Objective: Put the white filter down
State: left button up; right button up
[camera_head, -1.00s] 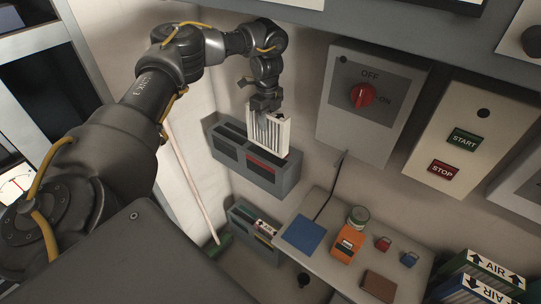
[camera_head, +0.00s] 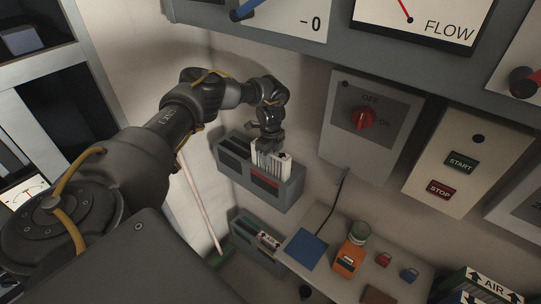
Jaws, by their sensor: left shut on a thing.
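The white filter (camera_head: 277,165) is a ribbed white panel with a dark mark near its top right. It stands upright at the grey wall-mounted slotted box (camera_head: 284,196), with its lower part hidden behind the box's front. My left gripper (camera_head: 268,150) is shut on the filter's upper left part, and its fingers partly cover it. I cannot tell whether the filter rests on the box's floor. My right gripper is not in view.
A second grey box (camera_head: 262,258) with items sits lower down. A shelf (camera_head: 325,273) holds a blue pad (camera_head: 306,249), an orange device (camera_head: 349,259) and padlocks. A grey switch box (camera_head: 365,135) with a red knob is right of the filter.

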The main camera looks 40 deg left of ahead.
pick_arm(q)
jog(key=shift+w+f, duration=0.1)
jog(key=shift+f, duration=0.25)
jog(key=shift+f+b, duration=0.4)
jog(key=shift+f, duration=0.05)
jog(key=o, duration=1)
jog(key=shift+r, duration=0.1)
